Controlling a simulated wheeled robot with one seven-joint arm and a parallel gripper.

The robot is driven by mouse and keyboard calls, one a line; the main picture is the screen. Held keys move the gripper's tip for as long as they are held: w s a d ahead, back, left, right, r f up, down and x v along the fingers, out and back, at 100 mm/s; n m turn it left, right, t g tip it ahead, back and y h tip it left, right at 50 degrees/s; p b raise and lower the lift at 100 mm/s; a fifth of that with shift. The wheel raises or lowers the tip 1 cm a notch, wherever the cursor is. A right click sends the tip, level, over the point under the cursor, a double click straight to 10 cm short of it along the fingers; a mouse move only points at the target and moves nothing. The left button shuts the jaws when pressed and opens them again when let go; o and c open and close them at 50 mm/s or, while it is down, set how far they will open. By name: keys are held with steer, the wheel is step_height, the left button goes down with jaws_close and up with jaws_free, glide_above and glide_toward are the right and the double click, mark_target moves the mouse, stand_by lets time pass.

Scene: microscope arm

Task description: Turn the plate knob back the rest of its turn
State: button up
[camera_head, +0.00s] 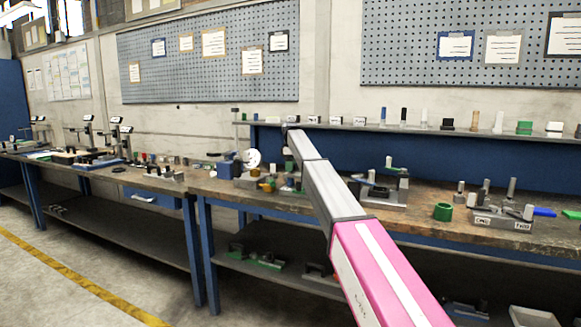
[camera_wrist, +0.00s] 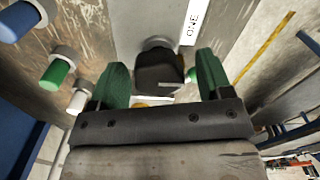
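In the wrist view my gripper (camera_wrist: 162,78) has two green fingers standing apart. A black knob (camera_wrist: 158,72) with a pale mark on its face sits between the fingertips, on a round base. A gap shows between the knob and the right finger, and a narrower one by the left finger. The knob is on a grey plate (camera_wrist: 135,20) with a white label reading "ONE" (camera_wrist: 190,22). In the head view my arm reaches over the bench and the fingers cannot be made out.
Left of the gripper in the wrist view are a blue peg (camera_wrist: 18,20), a green peg (camera_wrist: 55,72) and a white peg (camera_wrist: 78,100). In the head view the workbench (camera_head: 420,205) is crowded, with a green cup (camera_head: 443,212) right of my arm and a shelf (camera_head: 350,127) behind.

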steer(key=shift+r, duration=0.1)
step_height(320, 180, up, 11)
stand_by(0.6)
steer(key=shift+f, duration=0.2)
